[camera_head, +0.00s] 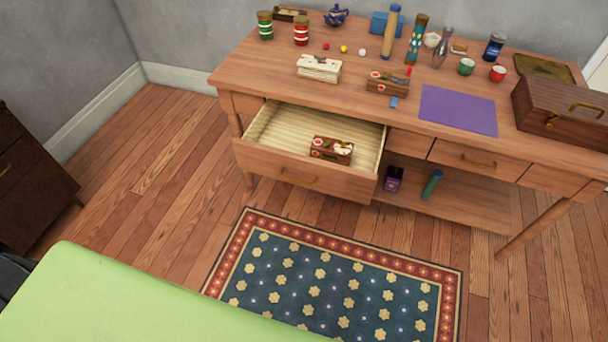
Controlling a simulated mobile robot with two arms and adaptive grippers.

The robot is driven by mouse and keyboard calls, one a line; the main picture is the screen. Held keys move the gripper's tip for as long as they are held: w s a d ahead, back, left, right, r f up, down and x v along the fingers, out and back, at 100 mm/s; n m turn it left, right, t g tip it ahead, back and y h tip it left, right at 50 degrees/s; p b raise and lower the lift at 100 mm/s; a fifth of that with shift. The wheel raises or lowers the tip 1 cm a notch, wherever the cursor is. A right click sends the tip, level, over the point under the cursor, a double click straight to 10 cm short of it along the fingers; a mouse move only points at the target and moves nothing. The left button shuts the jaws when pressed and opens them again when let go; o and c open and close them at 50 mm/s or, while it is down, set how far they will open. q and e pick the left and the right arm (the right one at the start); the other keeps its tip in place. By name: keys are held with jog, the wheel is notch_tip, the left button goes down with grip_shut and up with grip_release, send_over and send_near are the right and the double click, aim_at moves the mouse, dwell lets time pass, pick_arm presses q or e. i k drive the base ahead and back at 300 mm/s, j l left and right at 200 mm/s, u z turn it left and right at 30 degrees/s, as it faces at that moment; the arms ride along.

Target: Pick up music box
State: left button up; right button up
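A small brown box with red and white decoration (331,150) lies in the open drawer (272,126) of the wooden desk. A similar small brown box (387,84) stands on the desk top above the drawer, with a small red part at its right end. A white decorated box (319,68) stands on the desk to its left. I cannot tell for certain which of these is the music box. Neither of my grippers is in view.
A patterned rug (335,275) lies in front. A light green surface (120,300) fills the lower left.

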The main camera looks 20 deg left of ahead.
aim_at(333, 154)
jog(key=l+u, duration=0.1)
jog(key=u, duration=0.55)
jog(key=i+l+u, duration=0.1)
jog(key=l+u, duration=0.25)
jog(key=l, duration=0.3)
jog(key=l+u, duration=0.35)
jog(key=l, duration=0.25)
jog(key=l+u, duration=0.35)
jog(key=l, duration=0.35)
